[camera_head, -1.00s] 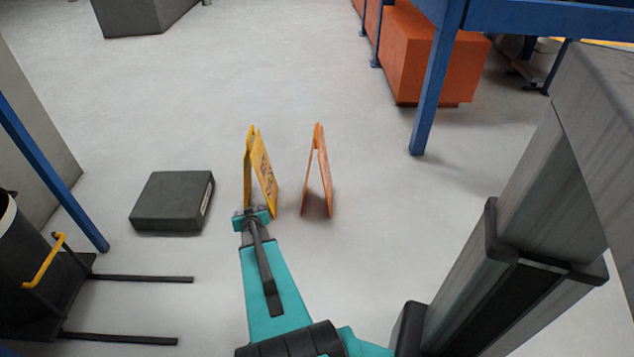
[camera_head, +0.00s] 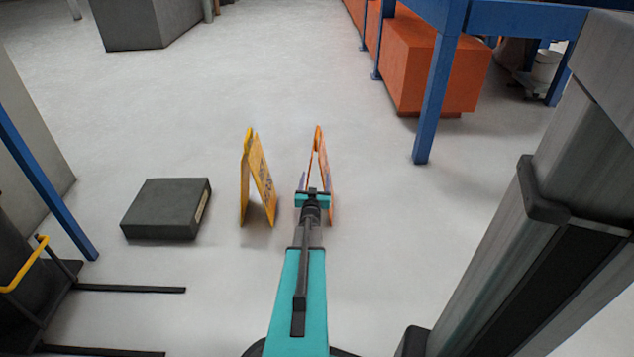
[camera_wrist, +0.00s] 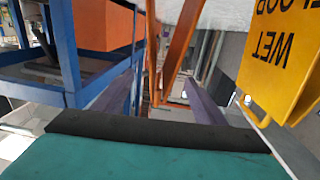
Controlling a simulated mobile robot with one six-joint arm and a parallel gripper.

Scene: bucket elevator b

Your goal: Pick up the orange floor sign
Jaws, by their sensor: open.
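The orange floor sign (camera_head: 326,172) stands upright as an A-frame on the floor, seen nearly edge-on in the head view. My gripper (camera_head: 312,190) is at the near side of it and hides part of its lower half. In the wrist view the orange sign (camera_wrist: 178,52) shows as slanting orange legs ahead of the jaws. My gripper (camera_wrist: 165,105) is open, with one finger to each side of the sign's near part. I cannot tell whether a finger touches it.
A yellow wet-floor sign (camera_head: 262,180) stands close on the left and shows at the right of the wrist view (camera_wrist: 278,62). A dark block (camera_head: 165,208) lies farther left. A blue post (camera_head: 437,100) and an orange box (camera_head: 440,75) stand back right. Floor behind the signs is clear.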

